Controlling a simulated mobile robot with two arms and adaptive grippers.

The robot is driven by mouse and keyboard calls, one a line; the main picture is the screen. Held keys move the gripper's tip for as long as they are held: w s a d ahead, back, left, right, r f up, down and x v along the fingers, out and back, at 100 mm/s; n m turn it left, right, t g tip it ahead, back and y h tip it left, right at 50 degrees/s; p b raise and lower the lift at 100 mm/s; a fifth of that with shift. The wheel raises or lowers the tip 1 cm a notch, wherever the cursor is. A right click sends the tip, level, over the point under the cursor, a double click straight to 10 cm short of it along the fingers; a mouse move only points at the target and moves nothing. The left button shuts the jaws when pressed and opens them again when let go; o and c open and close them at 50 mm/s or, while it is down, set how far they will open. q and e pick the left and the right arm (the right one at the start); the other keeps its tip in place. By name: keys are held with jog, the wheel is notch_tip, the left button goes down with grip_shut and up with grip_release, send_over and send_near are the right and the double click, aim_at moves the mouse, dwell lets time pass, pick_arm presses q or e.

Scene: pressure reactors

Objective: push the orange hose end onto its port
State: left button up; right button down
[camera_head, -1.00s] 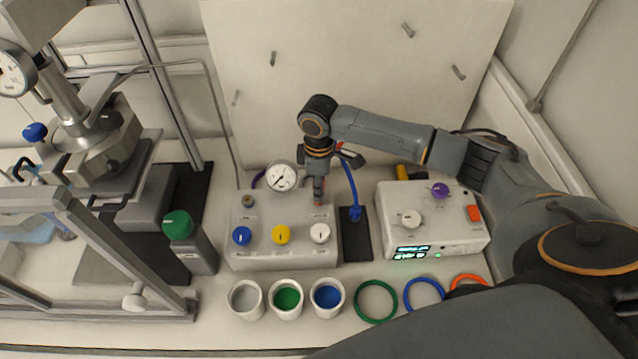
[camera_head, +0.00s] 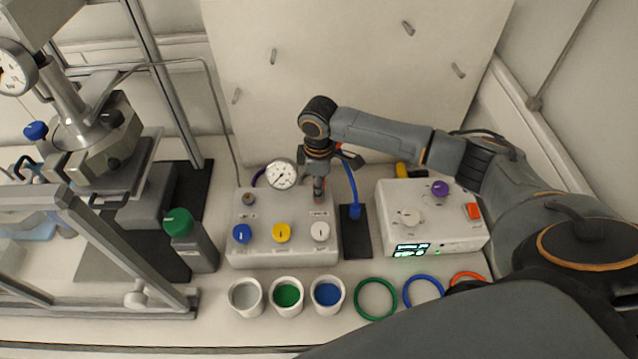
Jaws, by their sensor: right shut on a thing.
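My right gripper (camera_head: 317,181) points down over the back right of the white valve box (camera_head: 262,254). It is shut on the orange hose end, which is mostly hidden by the fingers. A small bit of orange hose (camera_head: 338,147) shows behind the gripper's wrist. The port (camera_head: 318,201) on the box top is just under the fingertips and largely covered. I cannot tell whether the hose end is seated on it or only touching it. My left gripper is not in view.
A gauge (camera_head: 282,174) stands close to the left of my gripper. A blue hose end (camera_head: 355,211) stands on a dark pad to the right. A white control unit (camera_head: 440,245) is farther right. Several cups and colored rings (camera_head: 376,317) lie in front.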

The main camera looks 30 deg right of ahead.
jog(key=shift+f, duration=0.2)
jog(key=c, duration=1)
grip_release()
jog(key=shift+r, duration=0.15)
notch_tip(320, 180, up, 12)
jog(key=shift+f, duration=0.1)
jog(key=shift+s+f, duration=0.1)
